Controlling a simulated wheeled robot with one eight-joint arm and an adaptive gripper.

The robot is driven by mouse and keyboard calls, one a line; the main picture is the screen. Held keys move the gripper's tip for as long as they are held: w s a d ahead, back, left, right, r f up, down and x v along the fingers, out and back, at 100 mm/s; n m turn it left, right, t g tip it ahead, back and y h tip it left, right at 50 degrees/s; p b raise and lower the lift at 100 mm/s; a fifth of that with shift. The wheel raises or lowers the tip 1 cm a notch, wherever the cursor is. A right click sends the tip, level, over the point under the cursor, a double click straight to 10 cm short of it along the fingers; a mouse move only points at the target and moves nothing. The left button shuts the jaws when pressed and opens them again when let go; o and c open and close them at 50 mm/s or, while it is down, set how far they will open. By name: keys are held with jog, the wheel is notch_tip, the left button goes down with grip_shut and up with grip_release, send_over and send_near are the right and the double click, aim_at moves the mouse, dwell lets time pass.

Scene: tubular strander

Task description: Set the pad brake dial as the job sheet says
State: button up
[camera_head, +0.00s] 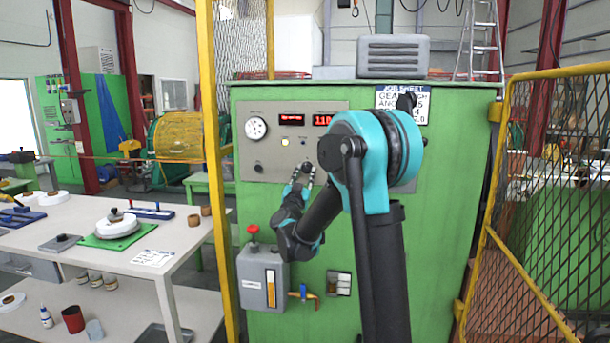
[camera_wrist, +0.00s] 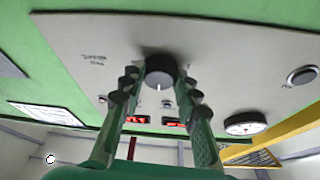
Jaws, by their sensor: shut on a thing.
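The green cabinet's grey control panel (camera_head: 250,170) carries a black dial (camera_head: 307,167). My gripper (camera_head: 304,174) is at this dial. In the wrist view the round black dial (camera_wrist: 160,71) with a white pointer mark sits between my two fingertips, and the fingers are shut on it. The small label beside it in the wrist view is too blurred to read. The job sheet (camera_head: 390,98) is at the panel's upper right; my arm covers part of it, and only pieces of its lines show.
A round gauge (camera_head: 256,128), two red displays, one (camera_head: 322,120) reading about 110, small lamps and another black knob (camera_head: 258,167) are on the panel. A grey box with a red knob (camera_head: 253,229) is below. Yellow posts and a mesh fence (camera_head: 550,200) flank the cabinet.

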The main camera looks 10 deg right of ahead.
jog(key=shift+c, duration=1.1)
jog(key=shift+m, duration=0.4)
jog(key=m+g+h, duration=0.1)
jog(key=m+h, duration=0.1)
jog(key=m, duration=0.2)
jog(key=shift+a, duration=0.2)
jog(key=m+g, duration=0.1)
jog(key=m, duration=0.1)
jog(key=m+g+h, duration=0.1)
jog(key=m, duration=0.2)
jog(key=m+g, duration=0.1)
jog(key=m, duration=0.2)
jog(key=shift+w+a+r+g+h, duration=0.1)
jog(key=shift+a+r+g+h, duration=0.05)
jog(key=shift+r+g+h, duration=0.2)
jog(key=shift+f+m, duration=0.1)
jog(key=shift+m, duration=0.2)
jog(key=o, duration=1.2)
jog(key=shift+c, duration=0.2)
jog(key=shift+a, duration=0.1)
